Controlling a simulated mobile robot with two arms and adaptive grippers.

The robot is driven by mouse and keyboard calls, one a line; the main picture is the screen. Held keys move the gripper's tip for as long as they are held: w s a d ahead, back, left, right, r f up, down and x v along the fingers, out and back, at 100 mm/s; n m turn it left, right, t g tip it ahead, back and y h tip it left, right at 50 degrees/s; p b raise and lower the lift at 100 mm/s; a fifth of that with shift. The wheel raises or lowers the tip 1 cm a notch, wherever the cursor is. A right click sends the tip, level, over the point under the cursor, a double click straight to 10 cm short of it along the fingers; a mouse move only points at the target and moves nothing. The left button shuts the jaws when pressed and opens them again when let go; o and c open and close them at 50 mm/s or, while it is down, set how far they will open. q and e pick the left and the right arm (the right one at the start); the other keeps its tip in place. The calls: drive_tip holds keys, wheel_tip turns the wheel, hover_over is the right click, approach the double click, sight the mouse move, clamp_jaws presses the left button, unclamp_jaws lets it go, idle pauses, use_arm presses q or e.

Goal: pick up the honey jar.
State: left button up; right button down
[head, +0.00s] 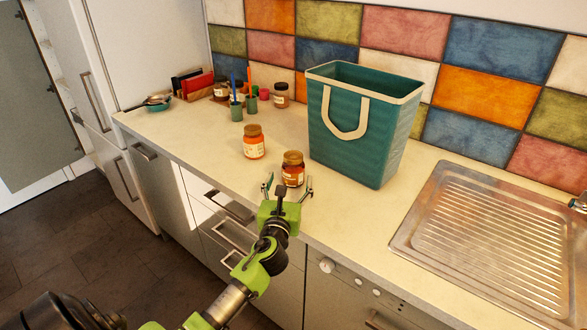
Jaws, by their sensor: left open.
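Two labelled jars stand upright on the pale counter. The nearer one, which I take as the honey jar (293,168), is dark amber with a brownish lid. The other jar (253,143) is orange with an orange-brown lid, a little further back and left. My left gripper (288,186) is open at the counter's front side, with its green palm in front of the honey jar. One finger shows on each side of the jar's lower part. I cannot tell whether either finger touches it. My right gripper is not in view.
A teal bag with pale handles (352,130) stands right behind the honey jar. A metal sink drainer (490,245) lies to the right. Small green cups (236,112), more jars (281,95) and a pan (158,100) stand at the back left. The left front counter is clear.

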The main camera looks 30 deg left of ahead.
sight(292, 174)
use_arm(q)
drive_tip(key=shift+w+a, duration=0.1)
drive_tip(key=shift+w, duration=0.2)
drive_tip(key=shift+x, duration=0.85)
drive_tip(key=x, duration=0.3)
drive_tip(key=shift+w, duration=0.15)
drive_tip(key=shift+r, duration=0.1)
drive_tip(key=c, duration=1.6)
drive_tip(key=shift+r, duration=0.1)
drive_tip(key=shift+c, duration=0.3)
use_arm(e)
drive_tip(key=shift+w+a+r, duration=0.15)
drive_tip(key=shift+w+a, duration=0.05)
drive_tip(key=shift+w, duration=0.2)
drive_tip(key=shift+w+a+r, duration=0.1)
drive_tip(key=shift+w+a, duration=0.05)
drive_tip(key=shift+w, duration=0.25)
